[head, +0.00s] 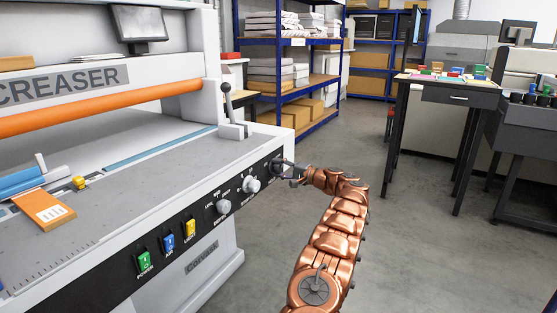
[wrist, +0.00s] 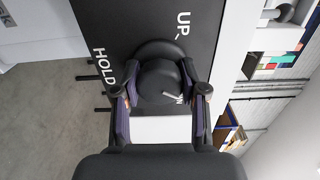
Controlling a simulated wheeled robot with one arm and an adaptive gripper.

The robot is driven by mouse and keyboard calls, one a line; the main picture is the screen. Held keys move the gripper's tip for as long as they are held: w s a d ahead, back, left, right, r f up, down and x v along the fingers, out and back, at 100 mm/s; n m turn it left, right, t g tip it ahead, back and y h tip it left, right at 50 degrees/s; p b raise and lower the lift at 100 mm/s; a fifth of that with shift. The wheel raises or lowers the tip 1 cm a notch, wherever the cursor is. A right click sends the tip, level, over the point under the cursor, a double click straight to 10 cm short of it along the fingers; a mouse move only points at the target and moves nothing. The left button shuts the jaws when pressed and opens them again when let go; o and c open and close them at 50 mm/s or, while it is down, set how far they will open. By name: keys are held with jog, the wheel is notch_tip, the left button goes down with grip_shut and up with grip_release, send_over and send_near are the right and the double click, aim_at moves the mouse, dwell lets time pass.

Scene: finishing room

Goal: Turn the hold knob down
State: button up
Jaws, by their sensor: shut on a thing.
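The hold knob (wrist: 158,82) is round and black, on the black front panel (wrist: 130,28) of the creaser. In the wrist view, the panel reads HOLD on the left and UP at the top right of the knob. My gripper (wrist: 161,90) has one finger on each side of the knob and is shut on it. White marks show at the knob's lower right edge, but I cannot tell which way it points.
Two pale knobs (head: 251,185) (head: 223,206) sit left of my gripper on the panel, with green, blue and yellow switches (head: 168,244) further left. A lever (head: 228,102) stands on the machine above. Open floor (head: 420,240) lies to the right.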

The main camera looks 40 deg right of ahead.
jog(key=m+p, duration=0.4)
jog(key=m, duration=0.1)
jog(key=shift+m, duration=0.3)
dwell(0.4)
jog(key=o, duration=1.1)
jog(key=shift+o, duration=0.2)
jog(key=shift+s, duration=0.1)
jog(key=v, duration=1.1)
jog(key=shift+s+d, duration=0.15)
jog(key=shift+s, duration=0.25)
